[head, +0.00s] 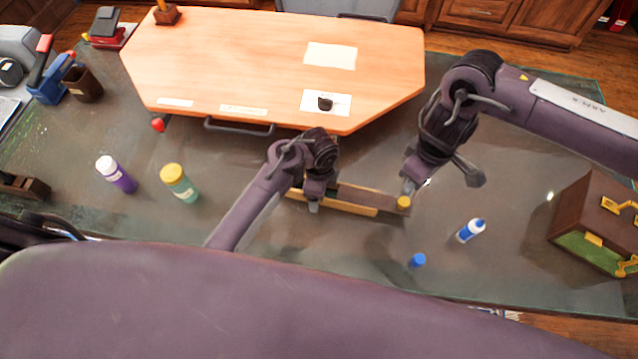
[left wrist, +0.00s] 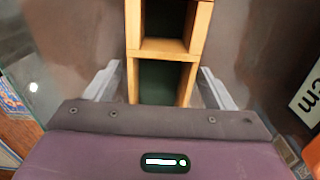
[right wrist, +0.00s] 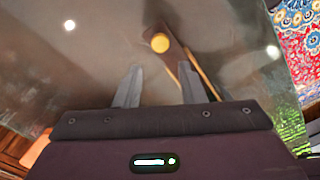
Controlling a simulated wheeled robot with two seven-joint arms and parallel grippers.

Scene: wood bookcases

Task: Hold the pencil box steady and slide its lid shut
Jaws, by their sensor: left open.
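The pencil box (head: 350,208) is a long light-wood box on the dark table. In the left wrist view its open, green-lined compartments (left wrist: 163,80) and a wooden divider show. Its dark brown lid (head: 380,197) sticks out to the right, with a round yellow knob (head: 403,202) near its right end. My left gripper (head: 314,205) is open at the box's left part; its fingers (left wrist: 160,82) stand either side of the box, with gaps. My right gripper (right wrist: 160,68) is open and empty by the knob; the knob (right wrist: 160,43) appears just beyond its fingertips, between their lines.
A white-and-blue bottle (head: 470,230) and a blue cap (head: 417,260) lie right of the box. A brown-and-green case (head: 590,225) stands at far right. Purple (head: 117,174) and green (head: 179,183) bottles are at left. A wooden board (head: 270,60) lies behind.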

